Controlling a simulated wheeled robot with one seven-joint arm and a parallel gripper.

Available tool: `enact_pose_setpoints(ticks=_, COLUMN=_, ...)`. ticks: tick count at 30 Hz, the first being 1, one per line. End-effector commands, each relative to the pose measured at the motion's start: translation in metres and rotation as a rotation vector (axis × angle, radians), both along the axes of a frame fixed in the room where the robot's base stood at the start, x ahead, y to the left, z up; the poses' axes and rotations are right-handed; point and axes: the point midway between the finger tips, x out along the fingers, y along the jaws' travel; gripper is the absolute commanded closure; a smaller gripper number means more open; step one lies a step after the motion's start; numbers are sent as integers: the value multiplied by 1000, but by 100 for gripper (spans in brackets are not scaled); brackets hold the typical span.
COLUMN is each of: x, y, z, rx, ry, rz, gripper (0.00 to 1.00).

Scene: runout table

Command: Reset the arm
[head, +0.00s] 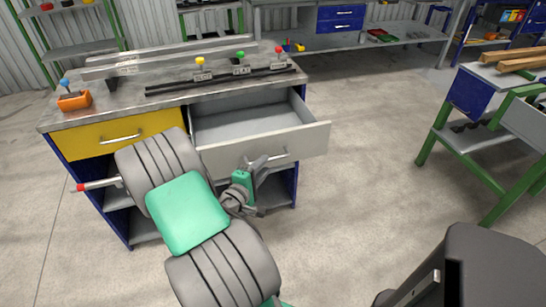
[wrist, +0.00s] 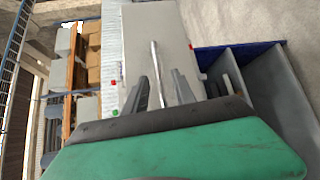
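My gripper (head: 260,166) is in front of the pulled-out grey drawer (head: 315,138) of the workbench, close to its bar handle (head: 281,156). In the wrist view the two dark fingers (wrist: 158,76) are apart, one on each side of the handle (wrist: 155,60). No contact between fingers and handle is clear. The drawer is open and looks empty inside. My arm reaches across the lower left of the head view and hides part of the bench front.
The benchtop (head: 130,102) carries an orange bin (head: 74,101), a dark rail (head: 220,81) and coloured knobs. A yellow drawer (head: 115,134) beside the open one is shut. A green-legged stand (head: 470,150) is at right. The floor (head: 375,140) between is clear.

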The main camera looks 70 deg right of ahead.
Motion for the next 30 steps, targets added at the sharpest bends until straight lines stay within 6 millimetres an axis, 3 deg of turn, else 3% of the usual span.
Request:
enact_pose_setpoints(ticks=3, x=7, y=25, z=4, rx=-1, ry=1, rz=17, gripper=68)
enact_pose_setpoints(ticks=6, x=7, y=37, z=5, rx=-1, ry=1, rz=18, gripper=68)
enact_pose_setpoints(ticks=19, x=6, y=40, z=6, rx=1, ry=-5, rz=10, gripper=68)
enact_pose_setpoints(ticks=23, x=18, y=50, z=15, rx=100, ry=-147, rz=-41, gripper=68)
enact_pose_setpoints(ticks=26, x=54, y=91, z=24, rx=355, ry=-386, rz=-111, gripper=68)
enact_pose_setpoints(ticks=30, x=113, y=198, z=43, rx=787, ry=-561, rz=-122, gripper=68)
